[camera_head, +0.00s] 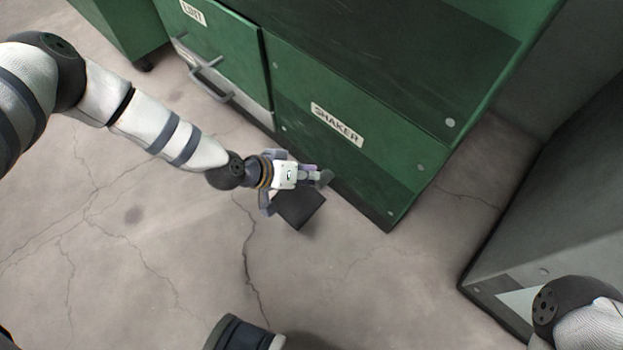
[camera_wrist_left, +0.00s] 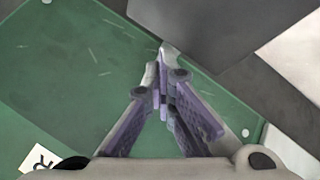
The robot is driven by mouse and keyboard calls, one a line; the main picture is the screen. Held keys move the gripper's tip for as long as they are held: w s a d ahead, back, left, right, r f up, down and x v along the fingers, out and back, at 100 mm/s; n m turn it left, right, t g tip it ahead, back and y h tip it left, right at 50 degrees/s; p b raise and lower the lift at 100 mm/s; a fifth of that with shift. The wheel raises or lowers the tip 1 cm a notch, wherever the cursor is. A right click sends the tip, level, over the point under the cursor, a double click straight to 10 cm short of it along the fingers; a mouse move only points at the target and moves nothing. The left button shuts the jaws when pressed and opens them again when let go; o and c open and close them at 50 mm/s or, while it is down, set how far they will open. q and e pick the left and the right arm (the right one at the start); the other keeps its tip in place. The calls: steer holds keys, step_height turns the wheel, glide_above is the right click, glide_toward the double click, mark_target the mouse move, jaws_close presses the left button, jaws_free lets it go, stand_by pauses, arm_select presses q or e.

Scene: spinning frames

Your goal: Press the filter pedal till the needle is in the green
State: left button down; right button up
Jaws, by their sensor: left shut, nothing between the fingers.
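A dark square plate (camera_head: 302,208), which looks like the filter pedal, sits low in front of the green cabinet marked SHAKER (camera_head: 370,165). My left gripper (camera_head: 322,178) is shut and empty over the plate's far edge in the head view, close to the cabinet face. In the left wrist view the closed fingers (camera_wrist_left: 163,80) meet in front of the green panel, and a dark grey plate (camera_wrist_left: 215,22) shows just beyond and to the right of the tips. I cannot tell whether they touch it. No gauge or needle shows.
A drawer marked LINT with a grey bar handle (camera_head: 205,78) is left of the SHAKER panel. A grey box-like unit (camera_head: 540,215) stands at the right. The cracked concrete floor (camera_head: 130,250) is clear at the left and front.

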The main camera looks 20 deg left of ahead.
stand_by(0.7)
arm_select(q)
steer(key=shift+r+p, duration=1)
steer(key=shift+r, duration=0.3)
arm_select(e)
steer(key=shift+w+r, duration=0.1)
steer(key=shift+r, duration=0.7)
arm_select(q)
step_height(320, 180, up, 5)
steer(key=p, duration=0.3)
arm_select(e)
steer(key=r, duration=0.3)
steer(key=shift+w+t, duration=0.25)
steer(key=shift+t, duration=0.15)
